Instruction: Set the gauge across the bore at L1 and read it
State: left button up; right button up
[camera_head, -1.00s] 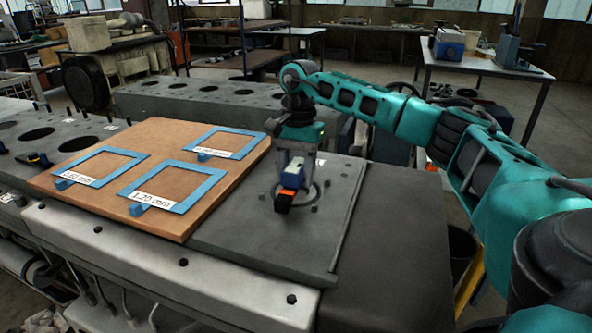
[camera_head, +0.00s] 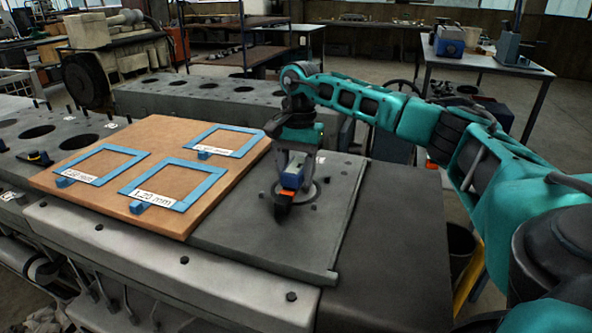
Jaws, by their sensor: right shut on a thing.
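My right gripper (camera_head: 286,200) comes in from the right and points down at the dark grey deck plate (camera_head: 235,232). It is shut on a small tool, which I take to be the gauge (camera_head: 292,178), with a blue and pale body and an orange band. A dark tip shows at its lower end, over or beside a round ringed feature (camera_head: 309,193) in the plate. The gripper hides part of this ring, and I cannot tell whether the tip touches the plate. No reading or L1 label is legible. My left gripper is out of view.
A brown board (camera_head: 112,208) left of the plate carries three blue frames (camera_head: 180,206) with thickness labels; one reads 1.20 mm. A bored block (camera_head: 60,130) lies further left, with a small black and yellow item (camera_head: 36,158) on it. A dark flat surface (camera_head: 385,250) at right is clear.

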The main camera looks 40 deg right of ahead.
jog(key=o, duration=1.1)
jog(key=r, duration=0.4)
jog(key=d+r, duration=0.1)
jog(key=r, duration=0.3)
jog(key=r+p, duration=0.1)
jog(key=r, duration=0.3)
jog(key=shift+w+d+r, duration=0.15)
jog(key=shift+w+r, duration=0.2)
jog(key=shift+r, duration=0.05)
